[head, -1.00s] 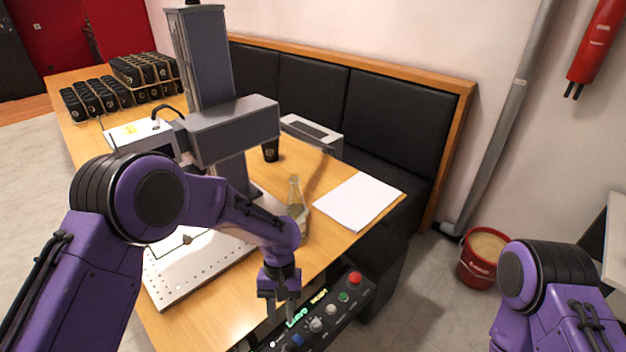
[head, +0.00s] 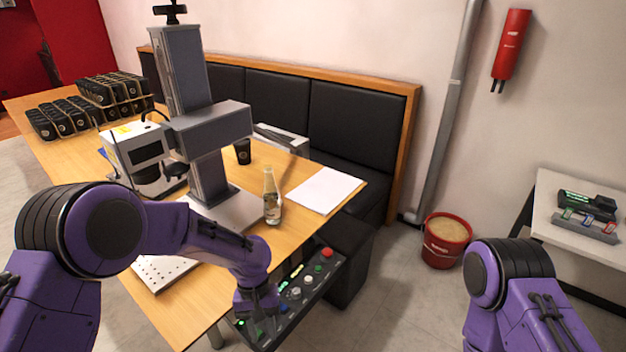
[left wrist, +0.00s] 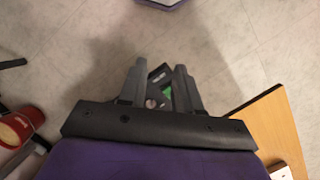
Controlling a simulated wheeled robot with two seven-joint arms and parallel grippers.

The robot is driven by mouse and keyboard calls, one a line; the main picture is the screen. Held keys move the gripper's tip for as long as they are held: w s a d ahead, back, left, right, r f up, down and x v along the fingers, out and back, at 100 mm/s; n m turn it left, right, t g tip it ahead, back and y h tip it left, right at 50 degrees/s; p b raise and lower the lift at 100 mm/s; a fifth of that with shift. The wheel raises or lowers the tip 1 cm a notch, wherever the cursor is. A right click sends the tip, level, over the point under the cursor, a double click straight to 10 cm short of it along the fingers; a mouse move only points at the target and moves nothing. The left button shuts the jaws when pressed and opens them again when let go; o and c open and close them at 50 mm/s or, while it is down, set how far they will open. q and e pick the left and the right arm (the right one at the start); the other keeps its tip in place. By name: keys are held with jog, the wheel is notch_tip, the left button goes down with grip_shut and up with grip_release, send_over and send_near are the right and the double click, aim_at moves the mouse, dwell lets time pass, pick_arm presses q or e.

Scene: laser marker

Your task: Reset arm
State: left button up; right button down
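My left gripper (head: 258,308) points down over the near end of the black control panel (head: 318,278), which is fixed at the table's front edge. In the left wrist view, the two grey fingers (left wrist: 160,68) stand apart. A dark part with a green patch (left wrist: 168,92) shows between them; it looks like the panel's near end below, and I see nothing clearly held. The panel carries a red button (head: 327,253), several other knobs and lit green displays. The gripper hides part of it, and contact cannot be told. My right arm (head: 510,275) shows at the lower right; its gripper is out of view.
The laser marker (head: 205,125) stands on the wooden table (head: 165,310). A red bucket (head: 440,254) is on the floor; a white side table (head: 560,205) stands right.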

pick_arm(q)
jog(key=f+n+t, duration=0.1)
jog(key=f+t, duration=0.1)
jog(key=w+a+f+n+t, duration=0.1)
jog(key=f+t, duration=0.1)
jog(key=f, duration=0.1)
jog(key=w+a+f+t+h, duration=0.1)
jog(key=f+t, duration=0.1)
jog(key=shift+a+f+n, duration=0.1)
jog(key=shift+f+n, duration=0.3)
jog(key=s+a+f+n+y, duration=0.1)
jog(key=s+a, duration=0.4)
jog(key=s, duration=0.3)
jog(key=s+a+f+n+y, duration=0.1)
jog(key=s+a+f+y, duration=0.1)
jog(key=s+a, duration=0.4)
jog(key=s+a+f+y, duration=0.2)
jog(key=s+a, duration=0.3)
jog(key=s, duration=0.6)
jog(key=shift+s+a+n+t, duration=0.3)
jog(key=shift+s+a+n, duration=0.05)
jog(key=shift+n, duration=0.05)
